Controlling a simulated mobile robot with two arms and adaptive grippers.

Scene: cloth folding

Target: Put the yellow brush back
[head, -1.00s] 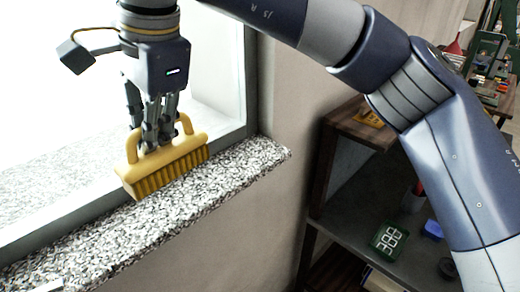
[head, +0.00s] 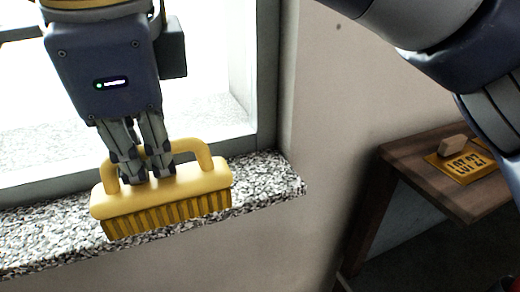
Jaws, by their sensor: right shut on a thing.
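The yellow brush (head: 165,195) has a block body, an arched handle and a row of bristles facing down. It is in the head view at the lower left, in front of the speckled stone window sill (head: 268,180). My right gripper (head: 148,175) comes down from above and is shut on the brush by its handle. I cannot tell whether the bristles touch the sill. My left gripper is not in view.
A window with a grey frame (head: 266,90) stands behind the sill. At the right is a wooden shelf (head: 410,160) bearing a yellow plate with dark characters (head: 462,172) and a small tan block (head: 453,145). My arm fills the upper right.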

